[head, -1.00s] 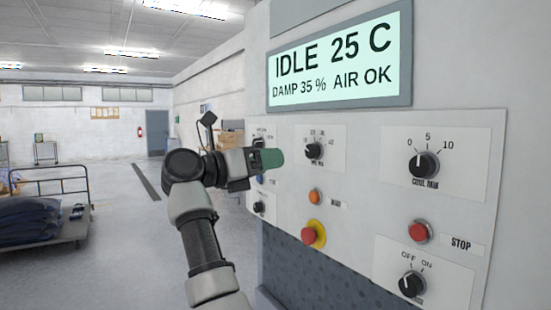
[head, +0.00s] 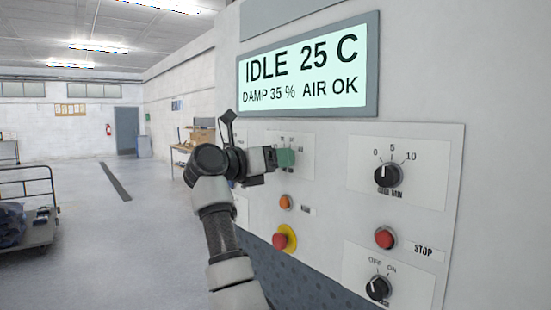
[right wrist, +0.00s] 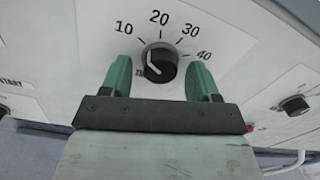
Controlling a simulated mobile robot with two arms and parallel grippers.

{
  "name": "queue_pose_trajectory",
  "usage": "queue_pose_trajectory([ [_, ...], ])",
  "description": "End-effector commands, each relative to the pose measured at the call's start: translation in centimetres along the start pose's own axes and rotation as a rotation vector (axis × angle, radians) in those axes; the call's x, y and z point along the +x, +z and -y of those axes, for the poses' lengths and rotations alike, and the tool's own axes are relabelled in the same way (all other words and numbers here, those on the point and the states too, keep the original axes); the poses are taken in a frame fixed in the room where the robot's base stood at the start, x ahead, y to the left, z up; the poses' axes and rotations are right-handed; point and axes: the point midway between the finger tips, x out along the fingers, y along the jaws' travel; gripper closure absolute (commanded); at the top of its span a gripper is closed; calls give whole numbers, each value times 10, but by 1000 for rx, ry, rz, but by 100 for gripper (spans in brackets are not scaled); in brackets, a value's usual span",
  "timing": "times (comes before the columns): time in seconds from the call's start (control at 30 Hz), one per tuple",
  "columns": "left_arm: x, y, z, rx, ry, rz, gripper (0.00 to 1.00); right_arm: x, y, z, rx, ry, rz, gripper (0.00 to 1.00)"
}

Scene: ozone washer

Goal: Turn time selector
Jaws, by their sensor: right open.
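The time selector is a black round knob (right wrist: 160,62) with a white pointer line and a scale of 10, 20, 30 and 40 around it. In the head view my right gripper (head: 286,158) is at the panel's upper middle plate and hides the knob. My left gripper is not in view.
The display (head: 308,70) reads IDLE 25 C. Close by are an orange button (head: 285,202), a red emergency button on yellow (head: 281,238), a red stop button (head: 385,238), a 0-5-10 knob (head: 388,175) and an off-on knob (head: 378,288). Open floor lies left.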

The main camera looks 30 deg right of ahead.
Motion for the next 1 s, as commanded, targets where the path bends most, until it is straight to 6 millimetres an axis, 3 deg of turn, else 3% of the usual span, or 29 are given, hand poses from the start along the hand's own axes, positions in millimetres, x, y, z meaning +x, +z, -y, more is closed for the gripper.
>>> queue_pose_trajectory([
  [0.17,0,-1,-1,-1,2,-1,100,0,0,0,0,0,0,39],
  [0.5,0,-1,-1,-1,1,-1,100,0,0,0,0,0,0,88],
  [0.77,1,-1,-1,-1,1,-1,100,0,0,-1,30,2,0,88],
  [1.0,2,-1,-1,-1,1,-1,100,-1,0,-1,157,3,-4,88],
])
